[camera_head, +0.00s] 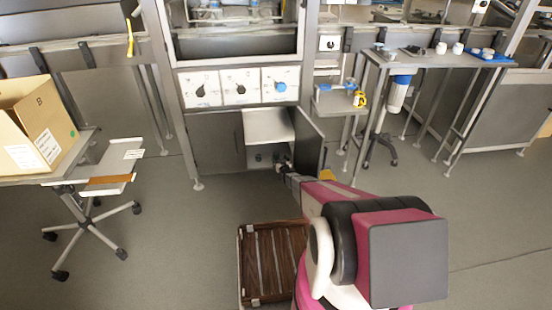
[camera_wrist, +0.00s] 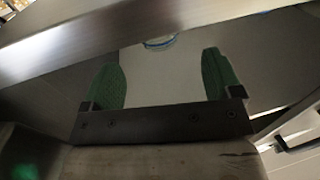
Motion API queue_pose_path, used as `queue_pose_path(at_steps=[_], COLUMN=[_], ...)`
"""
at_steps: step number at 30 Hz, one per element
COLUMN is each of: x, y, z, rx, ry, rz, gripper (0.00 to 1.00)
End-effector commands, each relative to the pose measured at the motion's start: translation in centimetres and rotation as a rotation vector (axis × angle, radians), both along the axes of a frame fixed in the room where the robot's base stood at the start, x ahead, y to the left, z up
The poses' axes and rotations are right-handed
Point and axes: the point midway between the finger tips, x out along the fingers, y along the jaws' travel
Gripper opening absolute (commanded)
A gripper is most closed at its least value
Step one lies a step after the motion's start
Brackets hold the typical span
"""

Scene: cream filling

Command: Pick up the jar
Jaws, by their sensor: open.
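My gripper (camera_head: 283,165) reaches into the open lower cabinet (camera_head: 268,126) in the head view. In the wrist view its green-padded fingers (camera_wrist: 160,66) are spread apart, with nothing held between them. A small round thing with a bluish rim (camera_wrist: 160,42) shows beyond the fingers, near the top middle. It may be the jar, but it is too partial to tell. In the head view, small dark shapes (camera_head: 259,157) lie low inside the cabinet, left of my gripper, too small to identify.
The cabinet door (camera_head: 309,143) stands open, right of my gripper. A wooden slatted crate (camera_head: 243,268) is on the floor beside my base. A wheeled chair (camera_head: 85,222) and a cardboard box (camera_head: 38,125) are at left. A side table (camera_head: 418,60) with small items stands at right.

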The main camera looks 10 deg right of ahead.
Motion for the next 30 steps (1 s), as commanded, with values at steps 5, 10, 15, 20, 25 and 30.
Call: queue_pose_path(at_steps=[5, 10, 15, 20, 25, 30], x=[1.7, 3.0, 5.5, 6.6, 6.5, 6.5], y=[0.3, 0.5, 1.0, 1.2, 1.3, 1.3], z=[0.0, 0.0, 0.0, 0.1, 0.2, 0.2], rx=[0.000, 0.000, 0.000, 0.000, 0.000, 0.000], ry=[0.001, 0.001, 0.000, 0.001, 0.001, 0.002], rz=[-0.001, -0.001, -0.001, -0.002, -0.002, -0.002], gripper=[0.84, 0.84, 0.84, 0.84, 0.84, 0.36])
